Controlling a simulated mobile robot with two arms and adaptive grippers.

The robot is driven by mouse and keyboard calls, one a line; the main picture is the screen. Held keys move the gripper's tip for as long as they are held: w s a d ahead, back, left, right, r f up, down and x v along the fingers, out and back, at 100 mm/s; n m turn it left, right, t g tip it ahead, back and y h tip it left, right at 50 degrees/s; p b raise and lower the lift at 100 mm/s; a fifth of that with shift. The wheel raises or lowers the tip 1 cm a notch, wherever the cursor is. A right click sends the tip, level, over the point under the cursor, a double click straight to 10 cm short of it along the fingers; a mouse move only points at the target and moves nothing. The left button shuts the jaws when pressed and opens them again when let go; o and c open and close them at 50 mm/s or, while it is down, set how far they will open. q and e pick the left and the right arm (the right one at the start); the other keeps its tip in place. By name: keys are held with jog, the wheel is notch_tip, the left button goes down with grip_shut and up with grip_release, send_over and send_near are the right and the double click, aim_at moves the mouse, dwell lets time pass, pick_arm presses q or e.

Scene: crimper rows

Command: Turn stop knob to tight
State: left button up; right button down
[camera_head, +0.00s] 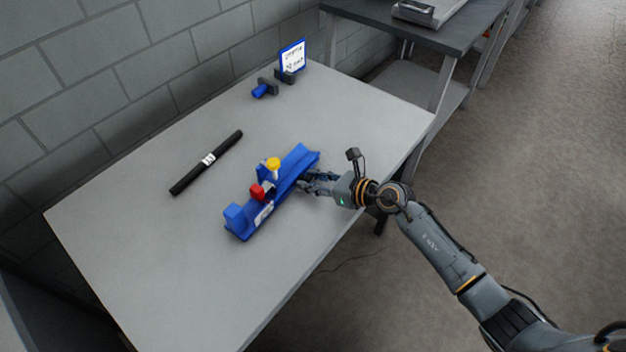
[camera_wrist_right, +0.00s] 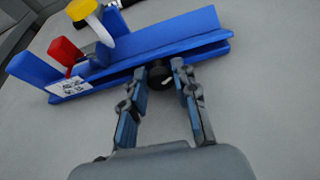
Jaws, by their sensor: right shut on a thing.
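The blue crimper fixture (camera_head: 297,163) lies on the table, with a long channel, a red block (camera_head: 257,191) and a yellow-topped post (camera_head: 273,163). It also shows in the wrist view (camera_wrist_right: 170,38). The stop knob (camera_wrist_right: 159,78) is black and round, with a small white mark, on the near side of the fixture. My right gripper (camera_head: 305,181) reaches the fixture from the right. In the wrist view its fingertips (camera_wrist_right: 161,70) are shut on the knob, one on each side. In the head view the fingers mostly hide the knob. My left gripper is not in view.
A black rod with a white label (camera_head: 207,159) lies behind the fixture on the table (camera_head: 160,260). A blue-handled dark piece (camera_head: 264,88) and a blue-framed sign (camera_head: 292,57) stand at the far end. The table's near left area is clear.

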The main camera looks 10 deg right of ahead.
jog(key=shift+w+d+m+g+y, duration=0.1)
jog(key=shift+m+g+y, duration=0.35)
jog(key=shift+m, duration=0.35)
jog(key=c, duration=1)
grip_release()
jog(key=v, duration=1.1)
jog(key=shift+s+d+r, duration=0.2)
jog(key=shift+s+d, duration=0.05)
jog(key=shift+d, duration=0.15)
jog(key=shift+c, duration=0.2)
